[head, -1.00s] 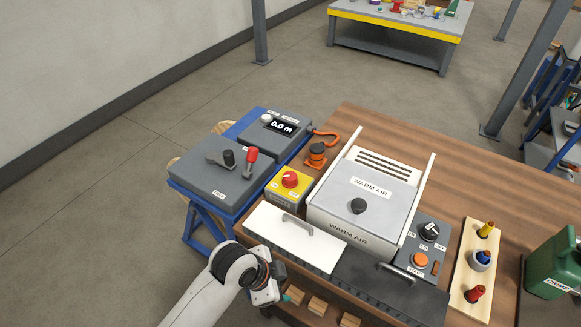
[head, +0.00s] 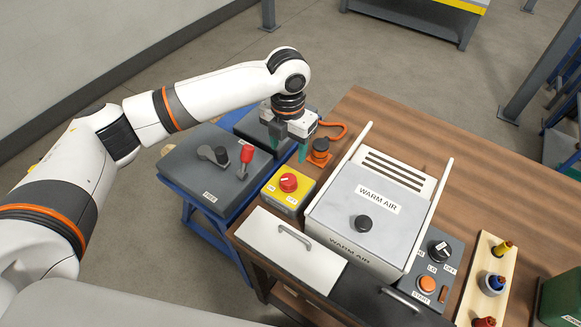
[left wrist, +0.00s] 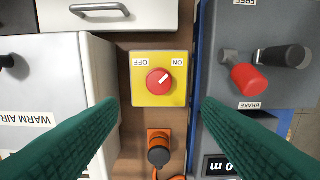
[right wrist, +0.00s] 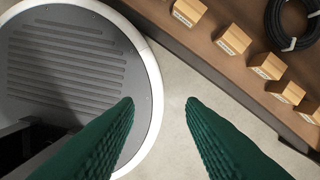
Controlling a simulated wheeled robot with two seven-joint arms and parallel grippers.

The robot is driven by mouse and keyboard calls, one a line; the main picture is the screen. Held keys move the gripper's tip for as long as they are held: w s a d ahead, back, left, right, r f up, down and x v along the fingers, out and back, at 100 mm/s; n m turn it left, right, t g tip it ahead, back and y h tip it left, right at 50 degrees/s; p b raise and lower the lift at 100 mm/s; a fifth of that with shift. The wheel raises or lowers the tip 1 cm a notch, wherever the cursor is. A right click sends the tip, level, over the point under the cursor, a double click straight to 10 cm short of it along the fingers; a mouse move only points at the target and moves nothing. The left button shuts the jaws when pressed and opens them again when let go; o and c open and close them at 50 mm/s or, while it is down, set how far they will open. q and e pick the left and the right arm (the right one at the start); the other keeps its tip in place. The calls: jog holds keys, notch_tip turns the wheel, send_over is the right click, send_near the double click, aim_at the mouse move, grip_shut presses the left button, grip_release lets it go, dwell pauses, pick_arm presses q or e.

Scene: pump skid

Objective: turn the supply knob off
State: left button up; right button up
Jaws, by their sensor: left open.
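A red round knob (head: 288,183) sits on a yellow box (head: 276,198) at the left end of the bench. In the left wrist view the red knob (left wrist: 159,81) lies centred beyond my fingertips, on the yellow plate (left wrist: 146,98). Its white pointer mark slants toward the ON label at upper right; OFF is at upper left. My left gripper (head: 289,148) is open, pointing down, above and behind the yellow box, touching nothing visible. Its green fingers (left wrist: 160,104) are spread wide. My right gripper (right wrist: 160,104) is open and empty; the head view does not show it.
The warm air box (head: 350,222) stands right of the yellow box. A grey unit (head: 206,172) with a red-handled brake lever (head: 246,156) stands left. An orange-based black knob (head: 320,150) is close to the left fingers. A panel (head: 445,262) has another dial.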

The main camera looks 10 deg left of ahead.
pick_arm(q)
send_over(288, 179)
notch_tip(288, 179, down, 4)
jog(key=shift+f+p, duration=0.1)
jog(key=shift+p, duration=0.25)
notch_tip(288, 179, down, 7)
jog(key=shift+f+p, duration=0.15)
jog(key=shift+p, duration=0.3)
pick_arm(e)
jog(key=shift+s+d+r, duration=0.1)
jog(key=shift+s+r, duration=0.2)
jog(key=shift+r, duration=0.5)
pick_arm(q)
jog(key=shift+w, duration=0.1)
jog(key=shift+c, duration=0.3)
jog(key=c, duration=0.9)
